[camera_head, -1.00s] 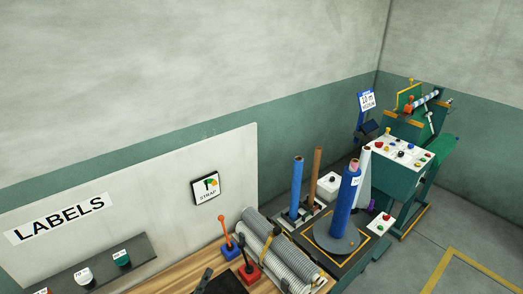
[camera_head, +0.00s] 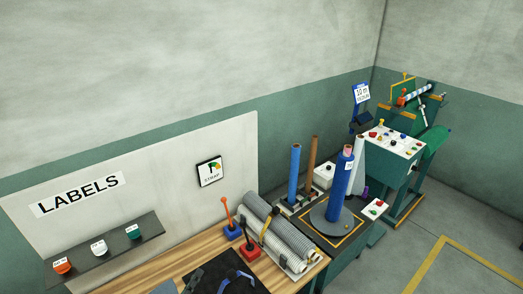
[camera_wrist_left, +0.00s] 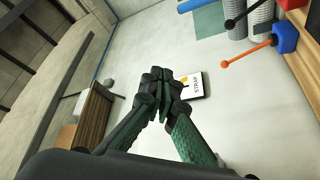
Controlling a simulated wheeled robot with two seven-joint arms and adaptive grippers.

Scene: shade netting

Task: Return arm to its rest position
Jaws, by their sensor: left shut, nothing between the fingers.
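My left gripper (camera_wrist_left: 165,88) fills the middle of the wrist view, its dark-tipped green fingers closed together with nothing between them. The rest of the left arm is out of the head view. The right gripper does not show in either view.
A dark mat (camera_head: 212,272) lies on the bench, with a blue curved object (camera_head: 238,286) at the bottom edge. Orange and red levers (camera_head: 248,252), grey net rolls (camera_head: 287,243) and a blue upright roll (camera_head: 340,190) stand to the right. A label shelf (camera_head: 110,248) is at left.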

